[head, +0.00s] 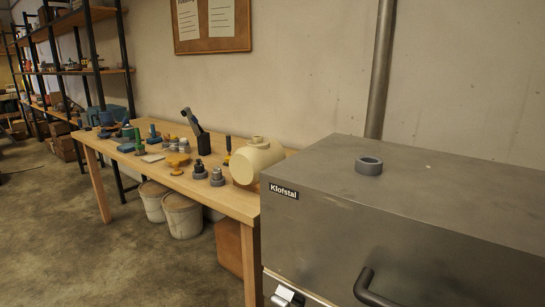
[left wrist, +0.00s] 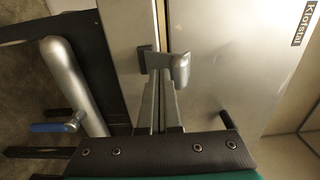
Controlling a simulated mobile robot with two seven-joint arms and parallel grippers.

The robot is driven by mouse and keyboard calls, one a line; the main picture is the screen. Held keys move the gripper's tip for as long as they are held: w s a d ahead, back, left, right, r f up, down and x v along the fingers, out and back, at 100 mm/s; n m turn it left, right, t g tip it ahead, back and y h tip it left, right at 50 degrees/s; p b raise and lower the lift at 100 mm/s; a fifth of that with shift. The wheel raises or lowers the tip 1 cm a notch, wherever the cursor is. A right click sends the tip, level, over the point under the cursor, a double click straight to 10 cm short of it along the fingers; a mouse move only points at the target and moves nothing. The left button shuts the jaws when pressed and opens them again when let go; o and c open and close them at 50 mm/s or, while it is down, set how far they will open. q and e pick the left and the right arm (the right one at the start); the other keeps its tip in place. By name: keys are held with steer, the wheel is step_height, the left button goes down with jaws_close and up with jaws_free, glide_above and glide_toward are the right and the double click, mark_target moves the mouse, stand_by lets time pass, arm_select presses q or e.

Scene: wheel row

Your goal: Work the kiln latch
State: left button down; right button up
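The grey metal kiln (head: 420,200) stands at the right of the head view, with a Klofstal label on its upper left corner. A small pale part (head: 288,294) at its lower front edge is cut off by the frame. In the left wrist view, the silver latch (left wrist: 181,68) sits across the seam of the kiln front (left wrist: 220,60), beside a dark block. My left gripper (left wrist: 161,85) reaches toward the latch, its fingertips at the latch's lower edge. Whether the fingers clasp it cannot be told. My right gripper is in neither view.
A black handle (head: 370,288) sticks out from the kiln front, close to the latch. A silver cylinder (left wrist: 75,85) and a blue-handled part (left wrist: 52,127) lie left in the wrist view. A workbench (head: 215,190) with pottery tools stands left of the kiln. The floor farther left is open.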

arm_select(q)
steer(key=shift+w+d+r+p, duration=0.25)
steer(key=shift+w+r+p, duration=0.1)
steer(key=shift+r+p, duration=0.35)
